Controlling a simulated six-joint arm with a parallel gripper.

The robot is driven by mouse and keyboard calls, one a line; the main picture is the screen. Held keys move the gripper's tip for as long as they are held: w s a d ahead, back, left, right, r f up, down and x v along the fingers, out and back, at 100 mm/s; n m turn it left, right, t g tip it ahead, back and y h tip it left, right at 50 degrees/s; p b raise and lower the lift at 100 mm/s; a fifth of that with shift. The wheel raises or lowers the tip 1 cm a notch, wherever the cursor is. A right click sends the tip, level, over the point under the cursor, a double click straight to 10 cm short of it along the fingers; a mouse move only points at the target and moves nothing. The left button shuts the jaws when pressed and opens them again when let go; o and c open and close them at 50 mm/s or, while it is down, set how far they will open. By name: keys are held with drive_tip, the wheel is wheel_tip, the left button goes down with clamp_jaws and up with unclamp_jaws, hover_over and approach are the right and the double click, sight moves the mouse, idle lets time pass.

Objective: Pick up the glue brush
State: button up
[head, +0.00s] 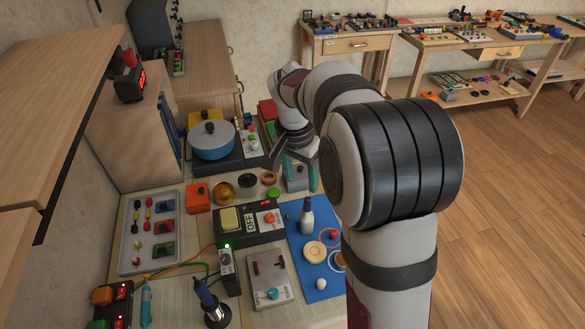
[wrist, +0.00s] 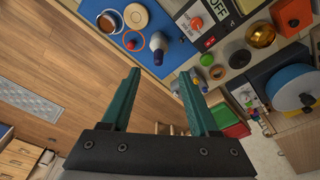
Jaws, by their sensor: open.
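No object is clearly recognisable as the glue brush. A small white bottle with a dark blue top (head: 307,216) stands upright at the blue mat's (head: 306,268) back part; it may be the glue container. In the wrist view, the bottle (wrist: 157,43) is beyond my fingertips, roughly in line with the gap between them, and apart from them. My gripper (wrist: 160,73) is open, with two teal fingers and nothing between them. In the head view, my gripper (head: 293,160) hangs over the back of the bench, behind the bottle, partly hidden by my arm.
A control box marked OFF (head: 250,222) stands left of the mat. Behind it are an orange box (head: 198,197), a brass bowl (head: 224,191) and a blue pot (head: 212,141). A round tan disc (head: 314,251) lies on the mat. A parts tray (head: 137,258) is at left.

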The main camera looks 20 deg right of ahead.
sight(307, 199)
drive_tip(key=d+f, duration=0.1)
drive_tip(key=f, duration=0.2)
drive_tip(key=w+f, duration=0.1)
drive_tip(key=f, duration=0.3)
drive_tip(key=w+d+f, duration=0.1)
drive_tip(key=f, duration=0.3)
drive_tip(key=shift+d, duration=0.3)
drive_tip(key=shift+r, duration=0.1)
clamp_jaws()
